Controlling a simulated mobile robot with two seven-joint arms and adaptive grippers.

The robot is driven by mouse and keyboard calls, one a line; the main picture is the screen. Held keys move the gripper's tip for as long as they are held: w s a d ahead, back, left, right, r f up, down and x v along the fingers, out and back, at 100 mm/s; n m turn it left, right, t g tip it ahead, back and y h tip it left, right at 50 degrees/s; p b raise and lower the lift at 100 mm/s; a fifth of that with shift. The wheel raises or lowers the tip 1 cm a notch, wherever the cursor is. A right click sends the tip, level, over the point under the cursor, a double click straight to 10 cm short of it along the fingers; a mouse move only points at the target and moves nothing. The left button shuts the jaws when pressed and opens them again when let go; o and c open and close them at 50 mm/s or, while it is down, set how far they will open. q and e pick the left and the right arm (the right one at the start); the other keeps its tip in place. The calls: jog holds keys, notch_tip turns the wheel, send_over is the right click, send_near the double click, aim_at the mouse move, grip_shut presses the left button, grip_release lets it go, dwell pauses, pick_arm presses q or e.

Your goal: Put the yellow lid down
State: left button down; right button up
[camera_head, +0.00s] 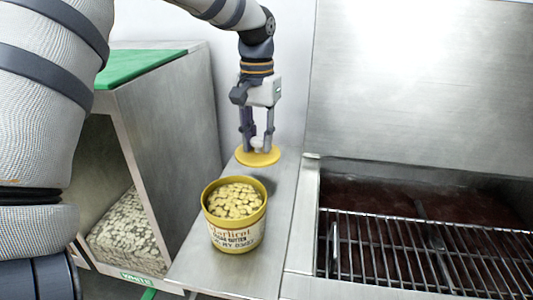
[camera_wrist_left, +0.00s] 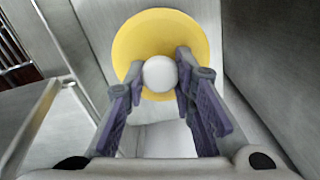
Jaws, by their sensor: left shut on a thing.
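My left gripper (camera_head: 257,141) points down and is shut on the white knob (camera_head: 257,143) of the yellow lid (camera_head: 257,157). The lid is flat and round, held level over the steel shelf just behind the tub. I cannot tell whether it touches the shelf. In the left wrist view, the fingers of the left gripper (camera_wrist_left: 158,75) sit on both sides of the white knob (camera_wrist_left: 160,73), with the yellow lid (camera_wrist_left: 160,30) beyond. The tub (camera_head: 236,236) is yellow-rimmed and open, full of pale yellow pieces. My right gripper is not in view.
The narrow steel shelf (camera_head: 205,262) has bare room around the tub. On the left stands a steel cabinet (camera_head: 170,110) with a green top (camera_head: 135,66) and a waste opening full of pale pieces (camera_head: 127,232). On the right, a wire rack (camera_head: 420,255) lies over a dark brown bath (camera_head: 400,200).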

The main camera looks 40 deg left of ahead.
aim_at(262, 152)
pick_arm(q)
jog(key=shift+w+a+f, duration=0.1)
jog(key=shift+w+f, duration=0.25)
jog(key=shift+f, duration=0.1)
jog(key=shift+w+f, duration=0.2)
jog(key=shift+f, duration=0.7)
jog(key=shift+w+f, duration=0.15)
jog(key=shift+f, duration=0.7)
jog(key=shift+f, duration=0.1)
jog(key=c, duration=1.3)
grip_release()
jog(key=shift+c, duration=0.2)
notch_tip(262, 152, up, 12)
jog(key=shift+a, duration=0.1)
